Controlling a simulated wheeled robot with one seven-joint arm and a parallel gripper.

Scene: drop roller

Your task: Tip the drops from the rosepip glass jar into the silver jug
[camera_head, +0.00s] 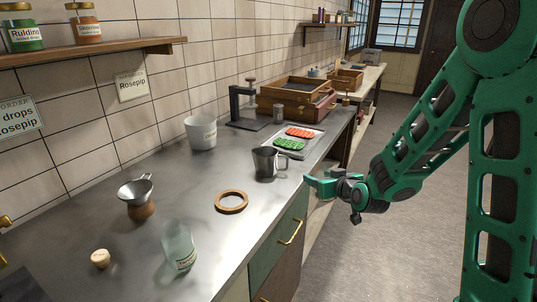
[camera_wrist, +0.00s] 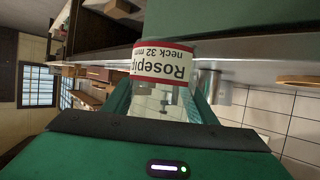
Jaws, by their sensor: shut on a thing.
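The rosepip glass jar (camera_wrist: 163,92) shows in the wrist view, with its red-and-white label reading "Rosepip, neck 32 mm" upside down in that picture. My gripper (camera_wrist: 160,105) is shut on the jar, with a green finger on each side of it. In the head view my gripper (camera_head: 318,186) is beside the counter's right edge; the jar does not show clearly there. The drops inside the jar cannot be made out. The silver jug (camera_head: 266,162) stands upright on the counter, left of and beyond my gripper, apart from it. Its inside is hidden.
A tray of red and green drops (camera_head: 300,152) lies behind the jug. A wooden ring (camera_head: 232,202), a funnel on a wooden base (camera_head: 136,193), a cork (camera_head: 100,258), another glass jar (camera_head: 179,245) and a white pot (camera_head: 200,133) stand on the counter.

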